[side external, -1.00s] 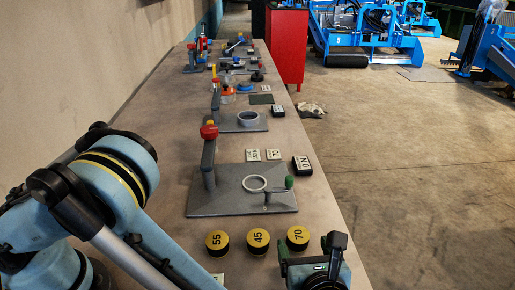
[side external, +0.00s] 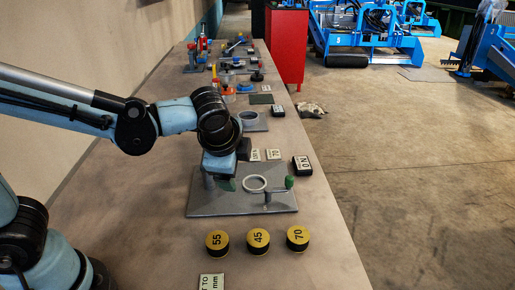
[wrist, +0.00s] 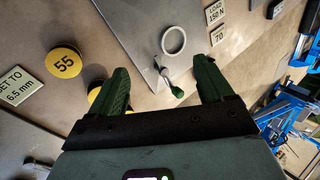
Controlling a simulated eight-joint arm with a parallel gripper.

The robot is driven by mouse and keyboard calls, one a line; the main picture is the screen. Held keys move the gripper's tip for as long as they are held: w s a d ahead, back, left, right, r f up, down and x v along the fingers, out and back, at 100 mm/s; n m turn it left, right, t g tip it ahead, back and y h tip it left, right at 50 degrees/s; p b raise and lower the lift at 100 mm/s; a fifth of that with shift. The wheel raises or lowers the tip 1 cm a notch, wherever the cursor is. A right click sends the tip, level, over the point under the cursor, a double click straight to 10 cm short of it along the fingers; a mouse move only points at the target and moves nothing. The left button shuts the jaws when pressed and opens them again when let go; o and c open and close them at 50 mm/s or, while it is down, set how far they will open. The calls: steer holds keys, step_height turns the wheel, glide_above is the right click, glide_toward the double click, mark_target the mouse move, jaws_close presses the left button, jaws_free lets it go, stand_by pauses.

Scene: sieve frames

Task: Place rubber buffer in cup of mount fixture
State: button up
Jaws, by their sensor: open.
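Three round black buffers with yellow tops stand on the bench in the side external view, marked 55 (side external: 217,241), 45 (side external: 258,240) and 70 (side external: 297,237). The 55 buffer (wrist: 64,62) also shows in the wrist view; another is partly hidden behind the left finger. The mount fixture is a grey plate (side external: 225,207) with a white ring-shaped cup (side external: 255,184) and a green-knobbed lever (side external: 289,183). The cup (wrist: 173,41) looks empty. My gripper (wrist: 163,82) is open with nothing between its green fingers.
A "SET TO 6.5 mm" card (wrist: 20,86) lies near the 55 buffer. More fixtures stand farther along the bench. A red cabinet (side external: 287,47) stands beside it.

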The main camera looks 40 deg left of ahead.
steer(key=s+a+r+n+t+h, duration=0.1)
steer(key=s+a+n+h, duration=0.1)
steer(key=s+a+n, duration=0.3)
steer(key=a+n, duration=0.1)
steer(key=n, duration=0.3)
steer(key=shift+s+n+t+h, duration=0.3)
steer(key=shift+s+n+h, duration=0.1)
steer(key=shift+s+a+n+t, duration=0.3)
steer(key=shift+s+n, duration=0.15)
steer(key=shift+n, duration=0.55)
steer(key=m+g, duration=0.1)
steer(key=g, duration=0.6)
glide_above(299, 234)
step_height(299, 234, down, 2)
step_height(299, 234, down, 11)
steer(key=shift+f, duration=0.1)
steer(key=c, duration=1.3)
